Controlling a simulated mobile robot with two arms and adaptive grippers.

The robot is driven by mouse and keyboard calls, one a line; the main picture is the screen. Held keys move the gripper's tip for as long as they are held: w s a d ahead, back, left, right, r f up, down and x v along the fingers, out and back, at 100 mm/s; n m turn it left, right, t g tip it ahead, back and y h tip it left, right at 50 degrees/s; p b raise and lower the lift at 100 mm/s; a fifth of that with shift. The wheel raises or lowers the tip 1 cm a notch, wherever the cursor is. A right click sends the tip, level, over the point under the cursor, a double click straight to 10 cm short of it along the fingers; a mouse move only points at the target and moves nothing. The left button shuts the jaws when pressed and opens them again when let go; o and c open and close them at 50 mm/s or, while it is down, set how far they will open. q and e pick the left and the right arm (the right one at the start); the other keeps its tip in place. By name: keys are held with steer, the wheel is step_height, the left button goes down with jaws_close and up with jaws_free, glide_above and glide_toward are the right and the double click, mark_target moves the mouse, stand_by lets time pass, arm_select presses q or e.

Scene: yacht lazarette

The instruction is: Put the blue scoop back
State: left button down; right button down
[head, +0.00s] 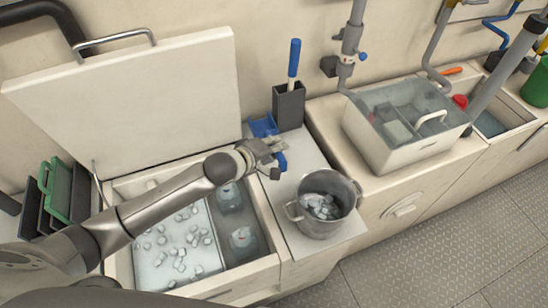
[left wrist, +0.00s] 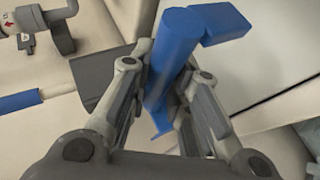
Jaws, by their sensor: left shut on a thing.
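The blue scoop (head: 263,126) is in my left gripper (head: 272,155), above the pale counter between the open ice bin and the steel pot. In the left wrist view the fingers (left wrist: 172,112) are closed on both sides of the scoop's blue handle (left wrist: 172,58). In the head view the gripper hides part of the scoop. I cannot tell whether the scoop touches the counter or the wall behind. My right gripper is not in view.
A dark grey holder (head: 288,107) with a blue-handled tool (head: 294,60) stands just behind the scoop. A steel pot (head: 321,229) of ice stands at the counter's front. The ice bin (head: 262,215) is open, its lid (head: 130,105) raised. A clear-lidded box (head: 384,155) is at right.

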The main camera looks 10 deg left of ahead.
arm_select(q)
steer(key=shift+f, duration=2.55)
steer(key=shift+f, duration=0.1)
steer(key=c, duration=1.6)
jaws_free()
steer(key=shift+c, duration=0.2)
steer(key=v, duration=1.2)
